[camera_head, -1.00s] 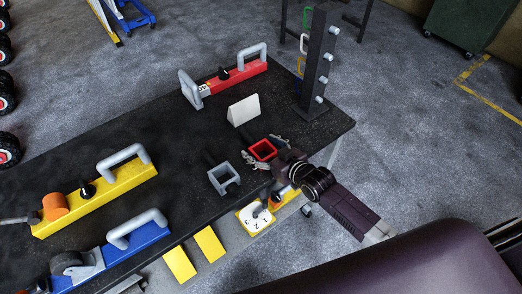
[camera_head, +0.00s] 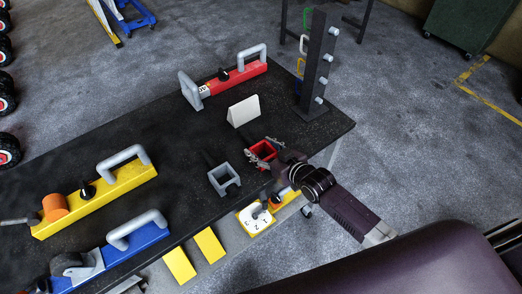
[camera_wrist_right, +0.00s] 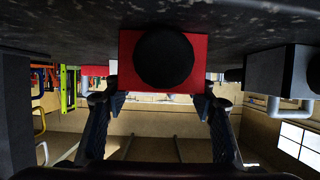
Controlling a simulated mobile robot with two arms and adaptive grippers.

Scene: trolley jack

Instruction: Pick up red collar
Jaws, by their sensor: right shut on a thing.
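The red collar (camera_head: 263,145) is a small square sleeve on the black bench top. Beside it, to the left, is a similar grey collar (camera_head: 224,179). My right gripper (camera_head: 262,152) reaches in from the right, with its fingers on either side of the red collar and closed on it. My left gripper is not in view.
On the bench (camera_head: 180,140) stand a white wedge (camera_head: 243,110), a red jack (camera_head: 238,77), a yellow jack (camera_head: 115,187), a blue jack (camera_head: 130,247) and a dark post with pegs (camera_head: 318,65). A yellow-edged dial panel (camera_head: 257,217) is at the front edge.

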